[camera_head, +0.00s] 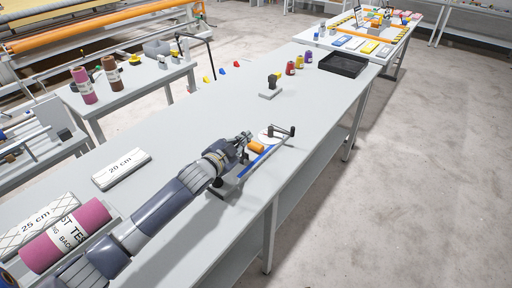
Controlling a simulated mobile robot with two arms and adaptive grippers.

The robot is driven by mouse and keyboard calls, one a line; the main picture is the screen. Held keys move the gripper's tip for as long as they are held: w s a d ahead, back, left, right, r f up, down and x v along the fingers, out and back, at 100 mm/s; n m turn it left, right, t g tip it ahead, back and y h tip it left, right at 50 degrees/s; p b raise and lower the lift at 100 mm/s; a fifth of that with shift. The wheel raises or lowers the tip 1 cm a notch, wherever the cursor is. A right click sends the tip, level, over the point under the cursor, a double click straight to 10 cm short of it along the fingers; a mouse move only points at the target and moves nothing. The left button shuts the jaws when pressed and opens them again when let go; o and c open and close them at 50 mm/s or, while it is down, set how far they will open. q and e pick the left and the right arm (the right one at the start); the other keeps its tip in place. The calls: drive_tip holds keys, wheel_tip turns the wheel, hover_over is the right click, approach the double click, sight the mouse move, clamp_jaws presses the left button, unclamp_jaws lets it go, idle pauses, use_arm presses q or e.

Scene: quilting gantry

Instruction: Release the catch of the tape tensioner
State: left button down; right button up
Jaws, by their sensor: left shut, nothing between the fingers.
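A small device that looks like the tape tensioner (252,162) stands near the right edge of the long grey table. It has a blue strip, an orange cylinder (256,148), a white disc (269,135) and a dark crank-like handle (284,131). My left arm reaches in from the lower left. My left gripper (244,139) is shut and empty at the left side of the device, close to the orange cylinder. I cannot tell whether it touches the device. The catch is too small to make out. My right gripper is not in view.
The long table (190,125) is mostly clear. A "20 cm" block (121,169), a "25 cm" block (37,225) and a pink roll (66,235) lie on the left. A small grey stand (271,90), thread cones (299,62) and a black tray (343,64) are farther back.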

use_arm(q)
drive_tip(key=shift+w+a+n+p, duration=0.25)
drive_tip(key=shift+a+n+p, duration=0.05)
drive_tip(key=shift+a+n, duration=0.1)
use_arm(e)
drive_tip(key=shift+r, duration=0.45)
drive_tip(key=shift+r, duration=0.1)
